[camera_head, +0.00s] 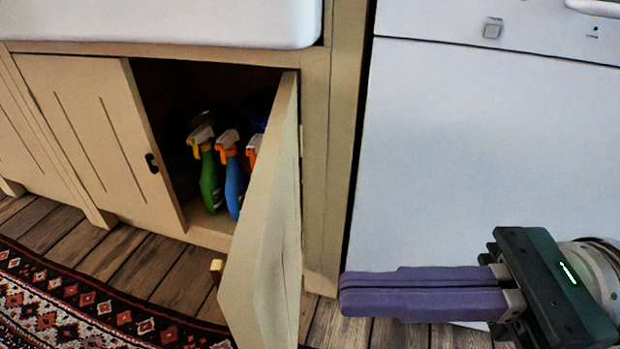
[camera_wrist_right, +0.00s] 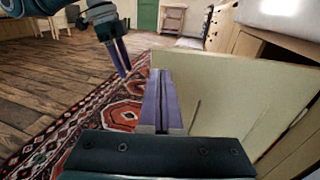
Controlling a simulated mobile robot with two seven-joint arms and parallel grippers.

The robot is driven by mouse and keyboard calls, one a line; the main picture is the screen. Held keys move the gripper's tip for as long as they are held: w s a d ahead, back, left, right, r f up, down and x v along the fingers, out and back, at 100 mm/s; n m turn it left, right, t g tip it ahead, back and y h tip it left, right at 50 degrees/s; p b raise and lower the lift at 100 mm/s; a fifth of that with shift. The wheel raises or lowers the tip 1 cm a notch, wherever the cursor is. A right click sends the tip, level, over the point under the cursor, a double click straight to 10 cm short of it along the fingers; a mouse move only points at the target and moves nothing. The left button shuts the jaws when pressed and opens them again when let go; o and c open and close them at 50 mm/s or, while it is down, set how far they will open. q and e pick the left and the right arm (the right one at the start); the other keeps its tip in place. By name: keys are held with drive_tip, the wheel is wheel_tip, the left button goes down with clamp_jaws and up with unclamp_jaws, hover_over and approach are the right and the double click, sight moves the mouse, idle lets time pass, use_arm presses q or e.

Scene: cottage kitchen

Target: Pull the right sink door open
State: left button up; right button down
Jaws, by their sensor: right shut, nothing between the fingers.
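The right sink door (camera_head: 262,235) stands swung wide open, its free edge toward me, with a small knob (camera_head: 217,267) on its left face. In the right wrist view the door panel (camera_wrist_right: 235,95) fills the right side. My right gripper (camera_head: 343,293) is shut and empty, to the right of the door, apart from it in the head view. Its purple fingers (camera_wrist_right: 163,75) point forward beside the panel in the wrist view. My left gripper (camera_wrist_right: 122,70) shows only in the wrist view, at upper left, away from the door; whether its fingers touch is unclear.
The left sink door (camera_head: 95,130) is closed, with a dark handle. Several spray bottles (camera_head: 235,180) stand inside the cabinet. The white sink (camera_head: 160,22) is above, and a white appliance (camera_head: 480,150) stands at right. A patterned rug (camera_head: 80,310) covers part of the plank floor.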

sight(259, 290)
drive_tip(key=a, duration=0.4)
drive_tip(key=shift+w+a, duration=0.15)
drive_tip(key=shift+a, duration=0.3)
